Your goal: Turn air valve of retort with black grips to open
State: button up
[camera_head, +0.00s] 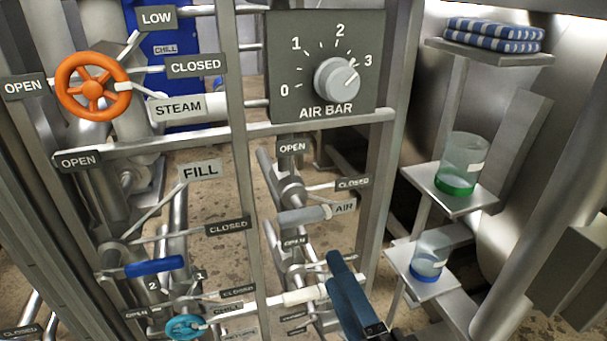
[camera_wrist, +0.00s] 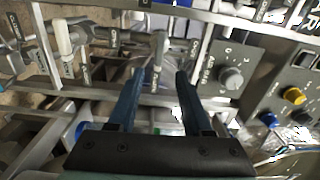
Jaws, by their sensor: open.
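The air valve's lever has a grey grip (camera_head: 303,216) and lies roughly level on its pipe. An AIR tag (camera_head: 344,208) is at its right end. A CLOSED plate (camera_head: 352,183) is just above right, and an OPEN plate (camera_head: 292,147) is higher up. No black grips show clearly. My gripper (camera_head: 340,272) has blue fingers and is below and right of the lever in the head view. In the wrist view my gripper (camera_wrist: 160,76) is open and empty. A grey lever (camera_wrist: 160,48), seemingly the air lever, appears ahead between the fingertips, with no clear contact.
The AIR BAR dial panel (camera_head: 325,65) is above, its knob near 3. An orange STEAM wheel (camera_head: 93,86), a blue lever (camera_head: 154,267) and a white lever (camera_head: 305,295) are nearby. Frame bars surround the valves. Shelves at right hold a green-bottomed beaker (camera_head: 461,165) and a blue-bottomed one (camera_head: 430,257).

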aim_at(307, 222)
jog(key=b+x, duration=0.1)
jog(key=x, duration=1.1)
jog(key=shift+w+a, duration=0.25)
jog(key=shift+w, duration=0.05)
grip_shut()
